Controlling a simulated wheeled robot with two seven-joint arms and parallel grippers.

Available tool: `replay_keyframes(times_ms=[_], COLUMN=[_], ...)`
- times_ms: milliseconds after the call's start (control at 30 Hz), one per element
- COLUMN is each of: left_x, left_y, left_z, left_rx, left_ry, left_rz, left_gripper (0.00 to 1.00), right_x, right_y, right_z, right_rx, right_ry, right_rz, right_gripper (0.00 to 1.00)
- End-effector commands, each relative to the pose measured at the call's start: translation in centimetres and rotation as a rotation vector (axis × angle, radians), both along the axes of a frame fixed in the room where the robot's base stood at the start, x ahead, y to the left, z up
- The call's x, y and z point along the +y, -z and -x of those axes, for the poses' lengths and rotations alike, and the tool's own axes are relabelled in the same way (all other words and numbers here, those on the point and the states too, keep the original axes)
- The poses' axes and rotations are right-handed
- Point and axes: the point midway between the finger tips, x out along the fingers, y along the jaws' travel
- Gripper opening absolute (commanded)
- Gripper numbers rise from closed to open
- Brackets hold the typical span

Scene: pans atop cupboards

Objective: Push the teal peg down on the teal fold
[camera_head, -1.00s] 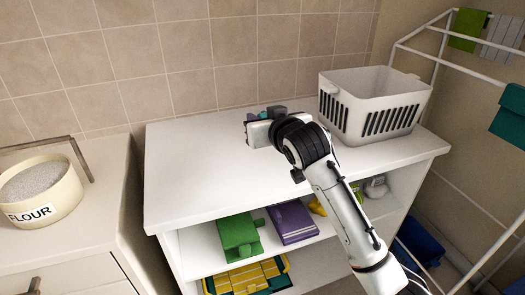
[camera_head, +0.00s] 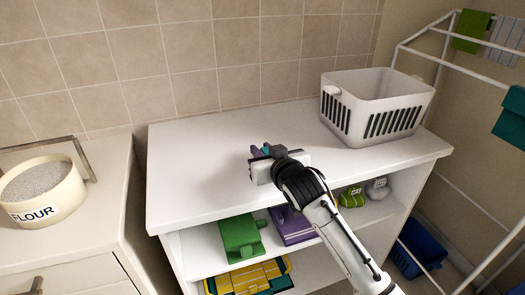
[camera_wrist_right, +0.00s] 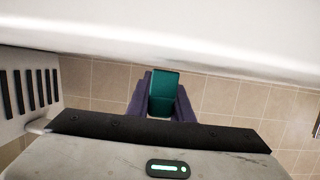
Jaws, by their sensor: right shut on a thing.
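My right gripper (camera_head: 260,152) is above the white cupboard top, near its middle. It is shut on a small teal peg (camera_head: 266,150), which is partly hidden by the gripper. In the right wrist view, the teal peg (camera_wrist_right: 163,92) sits between the two purple fingers, with its wide flat face showing. The teal fold (camera_head: 512,116) hangs on the white drying rack at the right edge of the head view, partly cut off. The peg is well apart from the fold. My left gripper is not in view.
A white basket (camera_head: 332,106) stands at the cupboard's back right. The drying rack (camera_head: 426,52) also holds a green cloth (camera_head: 470,30) and a grey striped cloth (camera_head: 505,35). A flour tub (camera_head: 45,207) is at left. Much of the cupboard top (camera_head: 195,165) is clear.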

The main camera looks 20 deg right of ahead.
Motion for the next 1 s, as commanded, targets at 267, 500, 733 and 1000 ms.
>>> replay_keyframes(times_ms=[267,500,733,1000], left_x=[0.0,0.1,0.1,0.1], left_y=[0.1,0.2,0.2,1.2], left_z=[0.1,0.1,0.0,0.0], left_rx=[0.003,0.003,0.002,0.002], left_ry=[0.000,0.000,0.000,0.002], left_rz=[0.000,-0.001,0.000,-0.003], left_gripper=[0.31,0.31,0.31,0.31], right_x=[0.0,0.0,0.0,0.0], right_y=[0.4,0.8,0.8,1.1], right_z=[0.0,0.0,0.0,0.0], right_rx=[-0.001,-0.001,-0.001,-0.003], right_ry=[-0.001,-0.001,-0.001,0.000], right_rz=[0.000,0.000,0.000,0.001], right_gripper=[0.00,0.26,0.38,0.38])
